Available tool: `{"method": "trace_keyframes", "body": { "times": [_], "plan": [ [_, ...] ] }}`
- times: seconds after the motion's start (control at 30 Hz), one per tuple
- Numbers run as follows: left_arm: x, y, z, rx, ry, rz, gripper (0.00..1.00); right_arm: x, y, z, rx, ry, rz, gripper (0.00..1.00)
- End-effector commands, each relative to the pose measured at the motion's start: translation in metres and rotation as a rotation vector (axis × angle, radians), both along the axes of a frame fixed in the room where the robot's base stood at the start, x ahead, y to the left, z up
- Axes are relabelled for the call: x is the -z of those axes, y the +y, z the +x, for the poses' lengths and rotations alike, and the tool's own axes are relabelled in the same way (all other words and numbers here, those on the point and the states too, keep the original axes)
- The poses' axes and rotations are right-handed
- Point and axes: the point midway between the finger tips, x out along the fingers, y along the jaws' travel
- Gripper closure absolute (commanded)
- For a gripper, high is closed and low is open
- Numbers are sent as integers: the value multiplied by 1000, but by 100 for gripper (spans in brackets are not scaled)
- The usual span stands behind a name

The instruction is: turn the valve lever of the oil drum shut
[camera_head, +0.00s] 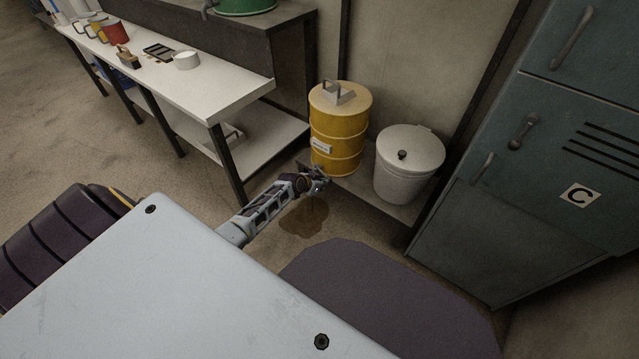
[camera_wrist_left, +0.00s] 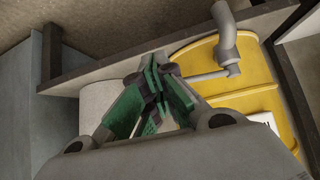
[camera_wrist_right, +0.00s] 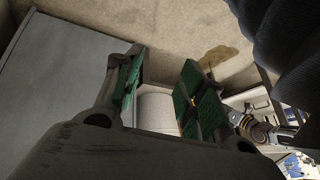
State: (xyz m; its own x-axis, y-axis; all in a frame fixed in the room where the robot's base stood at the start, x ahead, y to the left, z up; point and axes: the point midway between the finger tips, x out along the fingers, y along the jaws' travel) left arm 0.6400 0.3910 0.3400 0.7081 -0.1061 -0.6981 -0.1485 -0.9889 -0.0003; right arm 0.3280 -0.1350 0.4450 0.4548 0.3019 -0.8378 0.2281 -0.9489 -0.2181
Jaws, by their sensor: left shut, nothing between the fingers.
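The yellow oil drum (camera_head: 338,130) stands on a low shelf against the wall; it also fills the right of the left wrist view (camera_wrist_left: 250,85). A grey tap (camera_wrist_left: 226,35) bends out from it, with a thin valve lever (camera_wrist_left: 210,76) running left toward my left fingers. My left gripper (camera_head: 320,182) is at the drum's lower front. Its fingertips (camera_wrist_left: 160,65) are together and empty beside the lever's end; I cannot tell whether they touch it. My right gripper (camera_wrist_right: 165,80) is open and empty, away from the drum, and out of the head view.
A white lidded bin (camera_head: 405,168) stands right of the drum. A brown puddle (camera_head: 303,219) lies on the floor below my left gripper. A white workbench (camera_head: 205,90) is on the left, and teal lockers (camera_head: 530,150) are on the right.

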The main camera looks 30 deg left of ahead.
Motion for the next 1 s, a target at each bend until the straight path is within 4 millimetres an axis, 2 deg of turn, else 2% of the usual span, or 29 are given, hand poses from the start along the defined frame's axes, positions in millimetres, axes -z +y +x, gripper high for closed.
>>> {"method": "trace_keyframes", "body": {
  "times": [0.1,0.33,1.0],
  "plan": [
    [-1,-4,3,-32,-1,-1,100,-11,-2,0,-9,13,-17,60],
    [0,-8,9,-31,0,0,100,-22,-5,0,-16,28,-35,60],
    [1,-21,28,-30,1,-1,100,-22,-5,1,-16,24,-34,60]
  ]
}}
